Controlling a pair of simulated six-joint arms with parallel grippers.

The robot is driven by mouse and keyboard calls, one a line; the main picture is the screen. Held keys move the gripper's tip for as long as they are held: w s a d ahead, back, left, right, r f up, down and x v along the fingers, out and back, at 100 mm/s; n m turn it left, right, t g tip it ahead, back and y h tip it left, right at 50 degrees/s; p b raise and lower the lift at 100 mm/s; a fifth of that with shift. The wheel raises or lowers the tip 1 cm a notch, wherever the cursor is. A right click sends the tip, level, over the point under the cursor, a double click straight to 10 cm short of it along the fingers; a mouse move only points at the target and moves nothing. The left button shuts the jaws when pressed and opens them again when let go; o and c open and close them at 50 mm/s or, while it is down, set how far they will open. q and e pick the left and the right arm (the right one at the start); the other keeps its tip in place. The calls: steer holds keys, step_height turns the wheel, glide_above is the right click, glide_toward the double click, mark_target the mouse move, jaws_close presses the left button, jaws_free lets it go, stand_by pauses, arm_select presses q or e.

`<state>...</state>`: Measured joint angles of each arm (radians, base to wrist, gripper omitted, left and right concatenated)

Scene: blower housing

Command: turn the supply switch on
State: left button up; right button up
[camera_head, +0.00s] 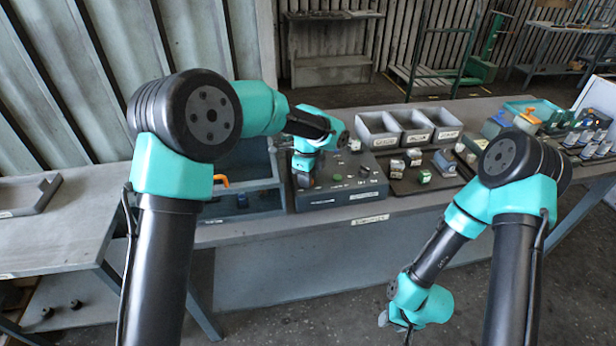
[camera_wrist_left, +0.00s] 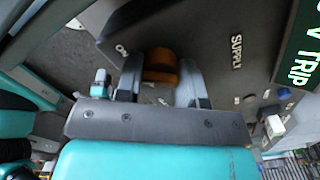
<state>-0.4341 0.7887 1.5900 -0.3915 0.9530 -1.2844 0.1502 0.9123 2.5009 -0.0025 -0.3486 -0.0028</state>
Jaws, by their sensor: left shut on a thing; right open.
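The supply switch is an orange-brown knob (camera_wrist_left: 160,62) on a dark grey panel, with the word SUPPLY printed beside it in the left wrist view. My left gripper (camera_wrist_left: 159,76) is shut on this knob, one finger on each side. Parts of the markings around the knob are hidden by the fingers, and I cannot tell which setting it points to. In the head view the control box (camera_head: 345,185) stands on the bench, with my left gripper (camera_head: 303,182) over its left end. My right gripper (camera_head: 397,322) is open and empty, low in front of the bench.
Grey bins (camera_head: 408,131) stand behind the box. A dark board with small blocks (camera_head: 424,177) lies to its right.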

arm_select(q)
steer(key=shift+m, duration=0.8)
steer(key=o, duration=0.9)
step_height(320, 180, up, 18)
steer(key=shift+f, duration=0.25)
